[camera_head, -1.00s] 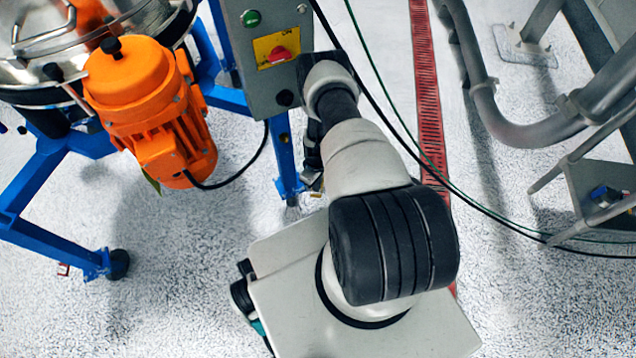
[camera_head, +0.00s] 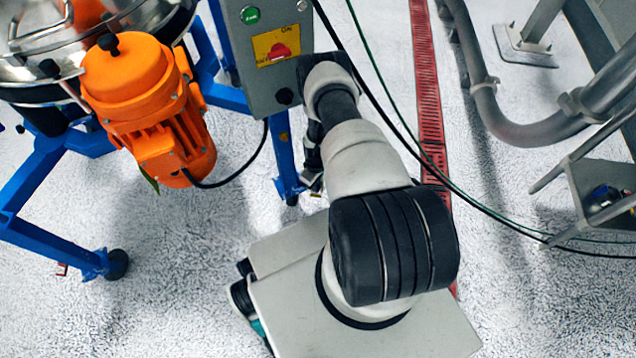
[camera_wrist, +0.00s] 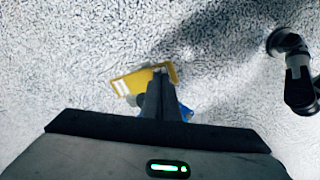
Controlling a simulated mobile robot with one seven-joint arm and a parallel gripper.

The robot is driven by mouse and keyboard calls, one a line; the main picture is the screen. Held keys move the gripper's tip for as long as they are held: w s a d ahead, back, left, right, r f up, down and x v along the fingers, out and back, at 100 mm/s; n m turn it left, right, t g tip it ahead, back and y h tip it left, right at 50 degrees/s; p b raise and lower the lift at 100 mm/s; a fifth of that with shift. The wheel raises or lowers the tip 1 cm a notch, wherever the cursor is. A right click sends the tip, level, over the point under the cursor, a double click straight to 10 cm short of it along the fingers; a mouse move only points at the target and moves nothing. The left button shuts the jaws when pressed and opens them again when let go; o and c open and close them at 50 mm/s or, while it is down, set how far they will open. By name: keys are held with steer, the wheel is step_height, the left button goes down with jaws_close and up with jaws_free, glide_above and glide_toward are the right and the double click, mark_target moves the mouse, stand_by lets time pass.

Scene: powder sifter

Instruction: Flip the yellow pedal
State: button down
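In the wrist view a flat yellow piece (camera_wrist: 132,83), which looks like the pedal, shows at the middle with pale marks at its left end. My gripper (camera_wrist: 159,71) has its dark fingers close together, in front of the yellow piece and covering part of it. I cannot tell whether they touch it. A bit of blue (camera_wrist: 184,112) shows beside the fingers. In the head view my arm reaches down beside the grey control box, and my gripper is mostly hidden by the arm. I cannot make out the pedal there.
An orange motor (camera_head: 140,95) hangs on the sifter's blue frame (camera_head: 38,238) at the left. The grey control box (camera_head: 262,92) has a red switch (camera_head: 280,50) on a yellow plate. Grey pipes (camera_head: 515,128) stand at the right. A black cable (camera_head: 395,128) crosses the open floor.

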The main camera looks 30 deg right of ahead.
steer(key=shift+f+b, duration=0.55)
steer(key=shift+f, duration=0.15)
steer(key=shift+r, duration=0.1)
steer(key=shift+r+p, duration=2.25)
steer(key=shift+r, duration=1.25)
steer(key=shift+f, duration=0.1)
